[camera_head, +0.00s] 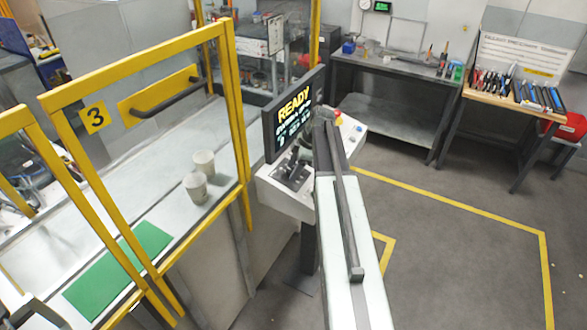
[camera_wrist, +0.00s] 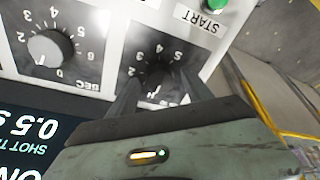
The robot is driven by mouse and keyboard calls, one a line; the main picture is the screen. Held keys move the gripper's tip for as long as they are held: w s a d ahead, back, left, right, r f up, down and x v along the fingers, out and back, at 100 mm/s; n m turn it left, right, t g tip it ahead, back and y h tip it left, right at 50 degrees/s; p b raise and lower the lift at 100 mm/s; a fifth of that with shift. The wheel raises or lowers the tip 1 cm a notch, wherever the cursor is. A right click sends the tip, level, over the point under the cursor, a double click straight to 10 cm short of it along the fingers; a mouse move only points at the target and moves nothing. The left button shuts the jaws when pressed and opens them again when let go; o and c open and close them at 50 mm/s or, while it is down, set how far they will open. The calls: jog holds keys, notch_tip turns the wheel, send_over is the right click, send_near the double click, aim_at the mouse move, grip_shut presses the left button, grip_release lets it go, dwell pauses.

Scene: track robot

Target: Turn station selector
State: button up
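In the wrist view a dark rotary selector knob (camera_wrist: 156,74) sits on a black dial plate (camera_wrist: 135,52) with white numbers around it. I take it to be the station selector; its label is not readable. The two dark fingers of my gripper (camera_wrist: 160,84) reach down to the plate, one on each side of this knob. Whether they touch or clamp it is not clear. Part of the dial is hidden by the fingers. In the head view my arm covers the gripper and the knob.
A green button (camera_wrist: 213,4) marked START is above right. The console screen (camera_head: 293,113) reads READY. A yellow guard frame (camera_head: 233,110) stands left; open floor (camera_head: 450,240) lies right.

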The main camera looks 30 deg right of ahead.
jog(key=p+v, duration=0.7)
jog(key=shift+r, duration=0.35)
jog(key=shift+s+d, duration=0.1)
jog(key=s+a+f+m+g+h, duration=0.1)
jog(key=s+a+m, duration=0.25)
jog(key=a, duration=0.55)
jog(key=s+a+m+h, duration=0.1)
jog(key=s+a+m, duration=0.3)
jog(key=a, duration=0.5)
jog(key=s+a+f+m+g+h, duration=0.1)
jog(key=s+a+m, duration=0.3)
jog(key=a, duration=0.6)
notch_tip(320, 180, down, 13)
jog(key=s+m+b, duration=0.1)
jog(key=b, duration=1.2)
jog(key=shift+s+f+m+g+h, duration=0.2)
jog(key=shift+s+m+g+h, duration=0.05)
jog(key=shift+m+g+h, duration=0.1)
